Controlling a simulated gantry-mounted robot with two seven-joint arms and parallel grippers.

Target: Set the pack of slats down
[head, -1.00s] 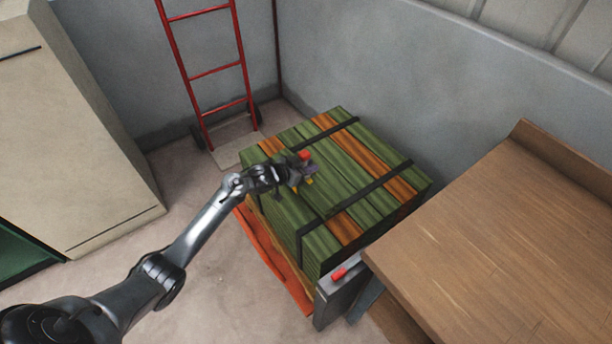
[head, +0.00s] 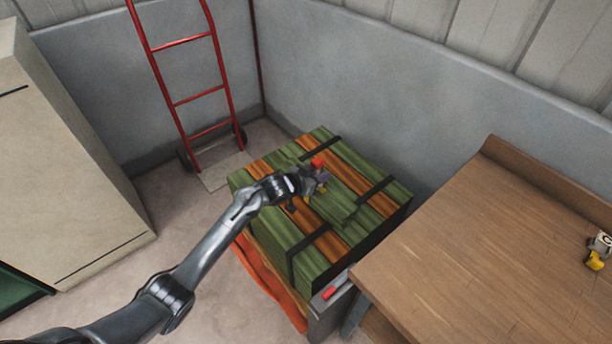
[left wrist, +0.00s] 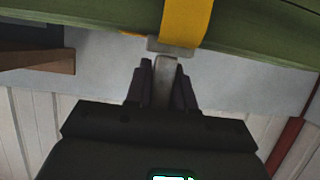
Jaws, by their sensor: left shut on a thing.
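The pack of slats (head: 336,201) is a small green bundle in the head view, over the middle of a larger strapped stack of green and brown slats (head: 291,222). A yellow band (left wrist: 187,22) with a grey tab wraps the green slats in the left wrist view. My left gripper (head: 315,184) is shut on the grey tab, and its fingers also show in the left wrist view (left wrist: 163,82). I cannot tell whether the pack touches the stack below. My right gripper is not in view.
The stack sits over an orange-red base (head: 272,283). A wooden bench (head: 480,260) stands close at the right, with a small yellow and white object (head: 597,252) on it. A red hand truck (head: 199,95) leans behind. A beige cabinet (head: 65,170) stands left; floor between is clear.

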